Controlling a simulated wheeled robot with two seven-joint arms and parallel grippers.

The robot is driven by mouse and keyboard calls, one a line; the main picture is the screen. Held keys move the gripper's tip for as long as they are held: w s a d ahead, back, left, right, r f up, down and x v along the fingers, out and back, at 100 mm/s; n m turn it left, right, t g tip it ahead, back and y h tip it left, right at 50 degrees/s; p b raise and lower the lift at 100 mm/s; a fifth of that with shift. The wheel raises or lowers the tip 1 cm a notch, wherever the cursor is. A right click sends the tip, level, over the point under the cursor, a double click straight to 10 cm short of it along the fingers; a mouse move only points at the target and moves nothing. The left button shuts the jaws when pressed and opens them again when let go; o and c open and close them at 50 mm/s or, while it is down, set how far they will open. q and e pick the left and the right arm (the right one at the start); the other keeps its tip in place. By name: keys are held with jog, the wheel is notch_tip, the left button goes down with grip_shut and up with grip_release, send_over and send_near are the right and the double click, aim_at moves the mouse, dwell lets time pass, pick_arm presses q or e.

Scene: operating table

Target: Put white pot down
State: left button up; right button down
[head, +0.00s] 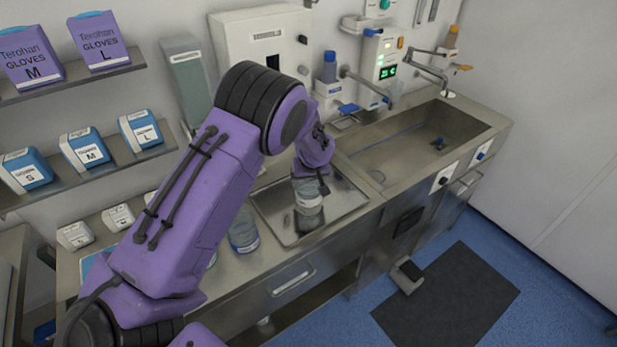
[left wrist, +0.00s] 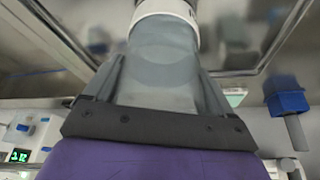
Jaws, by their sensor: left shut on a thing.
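The white pot (head: 308,199) is a small jar with a white band and a greyish, see-through part. In the head view it is over the metal tray (head: 346,206) on the counter. My left gripper (head: 310,180) is shut on the pot from above. In the left wrist view the pot (left wrist: 164,62) stands between the two fingers, with its white band at the top edge. I cannot tell whether its bottom touches the tray. My right gripper is not in view.
Another clear jar (head: 243,236) stands on the counter left of the tray, partly behind my arm. A sink (head: 420,145) lies right of the tray. Several small white boxes (head: 118,217) stand at the counter's left. Shelves hold glove boxes (head: 104,40). The tray around the pot looks clear.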

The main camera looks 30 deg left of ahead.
pick_arm(q)
jog(key=shift+f, duration=0.15)
jog(key=o, duration=1)
jog(key=shift+r, duration=0.3)
jog(key=b+v, duration=0.4)
jog(key=v, duration=0.7)
jog(key=shift+d+r, duration=0.15)
jog(key=shift+r, duration=0.2)
jog(key=shift+s, duration=0.15)
